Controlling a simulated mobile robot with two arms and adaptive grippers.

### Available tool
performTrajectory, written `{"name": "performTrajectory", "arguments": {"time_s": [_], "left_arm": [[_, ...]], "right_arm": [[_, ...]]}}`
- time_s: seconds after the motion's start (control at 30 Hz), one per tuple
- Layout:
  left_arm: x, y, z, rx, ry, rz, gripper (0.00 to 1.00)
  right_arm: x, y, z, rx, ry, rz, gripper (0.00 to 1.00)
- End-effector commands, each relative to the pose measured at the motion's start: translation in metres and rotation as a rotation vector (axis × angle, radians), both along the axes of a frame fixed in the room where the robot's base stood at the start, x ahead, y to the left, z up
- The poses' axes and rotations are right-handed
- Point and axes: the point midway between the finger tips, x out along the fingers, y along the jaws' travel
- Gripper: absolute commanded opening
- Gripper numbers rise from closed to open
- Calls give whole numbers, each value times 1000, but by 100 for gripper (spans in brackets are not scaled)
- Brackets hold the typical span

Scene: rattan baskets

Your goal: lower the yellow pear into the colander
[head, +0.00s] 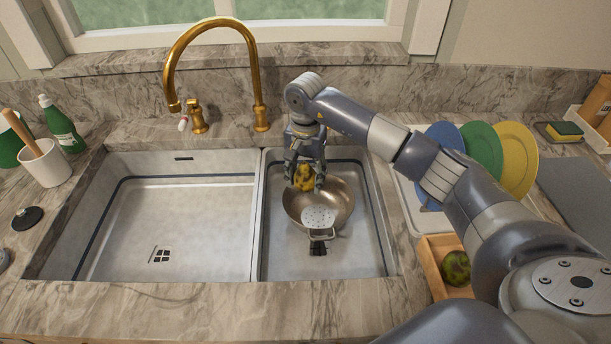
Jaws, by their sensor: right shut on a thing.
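The yellow pear (304,178) has dark blotches. My right gripper (305,180) is shut on it, with the fingers pointing down and gripping it from both sides. The pear is over the back left part of the colander (340,194), a round metal bowl in the right sink basin. A pale perforated part with a handle (318,218) shows at the colander's front. I cannot tell whether the pear touches the colander, as it overlaps the rim in this view. My left gripper is not in view.
A brass faucet (214,30) rises behind the sink. The left basin (190,225) is empty. Blue, green and yellow plates (519,158) stand in a rack at right. A wooden box (432,262) holds another blotched fruit (456,268). A white crock (46,165) stands at left.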

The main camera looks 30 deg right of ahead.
Motion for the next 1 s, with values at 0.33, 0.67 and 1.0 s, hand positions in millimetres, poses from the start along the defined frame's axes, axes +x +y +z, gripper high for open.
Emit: {"name": "performTrajectory", "arguments": {"time_s": [0.33, 0.67, 1.0], "left_arm": [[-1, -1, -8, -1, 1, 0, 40], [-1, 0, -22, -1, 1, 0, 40], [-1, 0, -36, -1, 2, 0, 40]], "right_arm": [[0, 0, -9, 0, -1, -1, 21], [0, 0, -25, 0, 0, -1, 21], [0, 0, -42, 0, -1, -1, 21]]}}
